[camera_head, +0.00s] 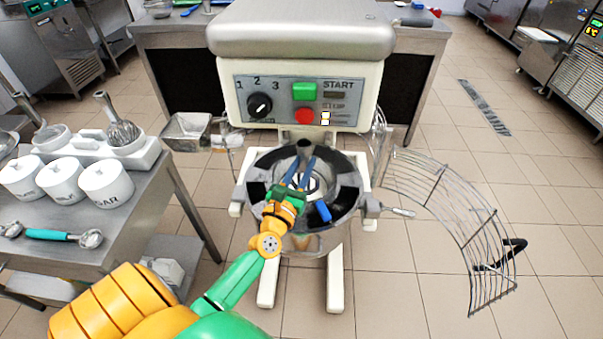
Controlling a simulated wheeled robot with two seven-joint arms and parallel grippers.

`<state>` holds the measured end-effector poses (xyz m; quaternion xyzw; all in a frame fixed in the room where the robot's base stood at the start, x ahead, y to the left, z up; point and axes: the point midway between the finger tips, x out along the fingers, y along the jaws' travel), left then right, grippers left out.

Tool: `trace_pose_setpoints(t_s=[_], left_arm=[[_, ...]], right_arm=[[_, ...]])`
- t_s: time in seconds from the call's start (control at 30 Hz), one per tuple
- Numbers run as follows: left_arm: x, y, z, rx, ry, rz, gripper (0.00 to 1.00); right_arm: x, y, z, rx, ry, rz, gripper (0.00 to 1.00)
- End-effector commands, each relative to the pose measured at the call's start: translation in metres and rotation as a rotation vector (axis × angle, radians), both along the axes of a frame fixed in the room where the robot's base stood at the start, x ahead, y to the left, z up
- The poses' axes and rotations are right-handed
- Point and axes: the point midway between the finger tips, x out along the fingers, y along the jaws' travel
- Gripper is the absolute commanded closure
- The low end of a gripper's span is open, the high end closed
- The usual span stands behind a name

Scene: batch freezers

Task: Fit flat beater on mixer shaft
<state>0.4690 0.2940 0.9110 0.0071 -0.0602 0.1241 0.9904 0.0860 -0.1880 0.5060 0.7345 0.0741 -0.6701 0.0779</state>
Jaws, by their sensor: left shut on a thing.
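The mixer (302,42) stands ahead, its head above a round steel bowl (346,195) with a dark inner side. A short grey stem (304,146), at the mixer shaft's place, shows under the head. My left gripper (304,160) reaches over the bowl from the front, its blue fingers pointing at this stem. It is shut on a metal piece, apparently the flat beater, mostly hidden by the fingers and bowl. I cannot tell whether beater and shaft touch. A small blue piece (322,212) shows by the bowl's front; I cannot tell what it is. My right gripper is not in view.
The wire guard (445,205) is swung open to the right. A steel table (60,245) at the left holds white canisters (105,183), a whisk (122,131) in a white rack (140,152), and a blue-handled scoop (50,235). A metal chute (187,130) juts out left of the mixer.

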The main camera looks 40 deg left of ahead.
Motion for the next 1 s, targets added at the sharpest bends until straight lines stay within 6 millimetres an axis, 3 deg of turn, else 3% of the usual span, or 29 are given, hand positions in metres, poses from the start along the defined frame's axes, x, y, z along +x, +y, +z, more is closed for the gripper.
trace_pose_setpoints(t_s=[0.8, 0.93, 1.0], left_arm=[[0.066, 0.034, -0.001, 0.001, -0.003, 0.001, 1.00], [0.066, 0.034, 0.016, 0.001, 0.000, 0.000, 1.00], [0.066, 0.034, 0.009, 0.000, 0.000, 0.001, 1.00]], right_arm=[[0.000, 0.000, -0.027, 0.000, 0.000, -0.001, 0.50], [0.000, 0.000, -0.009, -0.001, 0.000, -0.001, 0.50], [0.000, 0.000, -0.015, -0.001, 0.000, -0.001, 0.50]])
